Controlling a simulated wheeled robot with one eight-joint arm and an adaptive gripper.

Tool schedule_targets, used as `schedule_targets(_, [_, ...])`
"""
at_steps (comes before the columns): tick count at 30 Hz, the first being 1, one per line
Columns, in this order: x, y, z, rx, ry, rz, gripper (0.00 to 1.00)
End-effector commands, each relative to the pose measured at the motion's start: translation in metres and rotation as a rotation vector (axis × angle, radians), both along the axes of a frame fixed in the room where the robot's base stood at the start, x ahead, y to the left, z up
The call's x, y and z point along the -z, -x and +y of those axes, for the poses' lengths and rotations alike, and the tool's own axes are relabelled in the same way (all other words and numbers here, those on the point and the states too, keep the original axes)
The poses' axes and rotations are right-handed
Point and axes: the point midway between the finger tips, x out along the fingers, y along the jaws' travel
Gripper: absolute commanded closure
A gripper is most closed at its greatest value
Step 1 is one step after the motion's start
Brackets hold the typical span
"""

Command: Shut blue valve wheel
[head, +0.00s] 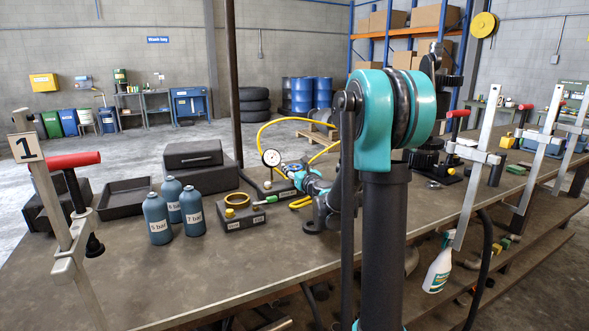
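A small blue valve wheel (295,166) shows near the middle of the workbench, beside a round white pressure gauge (271,157). They stand over a dark block (283,187) with a white label and a yellow hose. The teal and dark end of my arm reaches this spot from the right, and my gripper (301,172) is close to the blue wheel. The gripper is small and partly covered by its own links, so I cannot tell whether its fingers touch the wheel or are open or shut. How far the wheel is turned cannot be seen.
Several blue bottles (158,219) stand left on the workbench (200,275), near a labelled block with a brass ring (237,199). A black toolbox (193,154) and an empty dark tray (126,198) lie behind. Red-handled clamps (74,160) rise at the edges. The front left bench is clear.

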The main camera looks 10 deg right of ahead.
Motion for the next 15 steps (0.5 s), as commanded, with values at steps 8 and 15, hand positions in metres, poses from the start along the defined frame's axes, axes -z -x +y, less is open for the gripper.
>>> schedule_targets(8, [0.0000, 0.0000, 0.0002, 0.007, 0.000, 0.000, 0.75])
schedule_targets(15, [0.0000, 0.0003, 0.0023, 0.084, 0.000, 0.000, 0.75])
